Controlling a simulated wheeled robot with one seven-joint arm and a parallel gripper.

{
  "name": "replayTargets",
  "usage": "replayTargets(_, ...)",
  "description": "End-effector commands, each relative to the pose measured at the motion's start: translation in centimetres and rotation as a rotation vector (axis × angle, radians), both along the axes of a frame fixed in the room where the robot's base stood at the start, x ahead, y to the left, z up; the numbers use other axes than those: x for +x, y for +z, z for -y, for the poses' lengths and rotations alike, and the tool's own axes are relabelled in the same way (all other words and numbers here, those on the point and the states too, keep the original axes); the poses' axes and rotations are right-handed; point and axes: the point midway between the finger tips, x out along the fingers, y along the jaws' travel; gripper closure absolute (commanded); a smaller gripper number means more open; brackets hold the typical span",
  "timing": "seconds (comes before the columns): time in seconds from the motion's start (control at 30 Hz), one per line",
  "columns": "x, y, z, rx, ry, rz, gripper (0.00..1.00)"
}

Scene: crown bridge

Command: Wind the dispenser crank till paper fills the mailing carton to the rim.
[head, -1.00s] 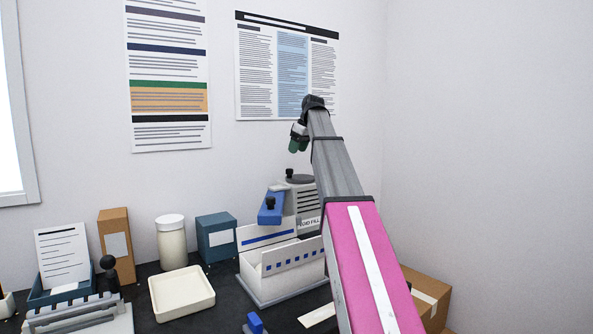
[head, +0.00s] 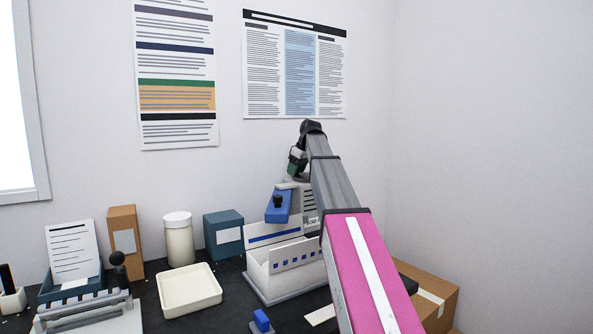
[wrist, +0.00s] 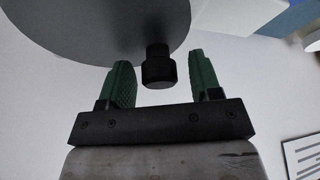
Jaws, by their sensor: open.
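The paper dispenser (head: 309,200) stands behind the mailing carton, partly hidden by my arm. In the wrist view, a grey crank disc (wrist: 95,25) carries a black crank knob (wrist: 160,70). My gripper (head: 294,163) is over the dispenser top. In the wrist view my gripper (wrist: 161,77) is open, with one green finger on each side of the knob and gaps beside it. The white mailing carton (head: 288,268) has blue marks and raised flaps. No paper shows above its front wall; its inside is mostly hidden.
A cream tray (head: 189,306), a white jar (head: 179,242), a blue-grey box (head: 223,236) and a tall brown box (head: 124,240) stand left of the carton. A small blue-handled item (head: 261,321) lies in front. A cardboard box (head: 428,298) is to the right.

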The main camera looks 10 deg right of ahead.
Motion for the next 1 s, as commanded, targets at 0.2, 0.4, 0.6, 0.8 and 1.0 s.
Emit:
replayTargets(0.2,0.0,0.0,0.0,0.0,0.0,0.0,0.71)
replayTargets(0.4,0.0,0.0,0.0,0.0,-0.001,0.0,0.91)
replayTargets(0.6,0.1,0.0,0.0,-0.001,-0.03,0.0,0.91)
replayTargets(0.8,0.6,0.0,0.0,0.0,-0.13,0.0,0.91)
replayTargets(1.0,1.3,0.0,0.2,-0.001,-0.285,0.0,0.91)
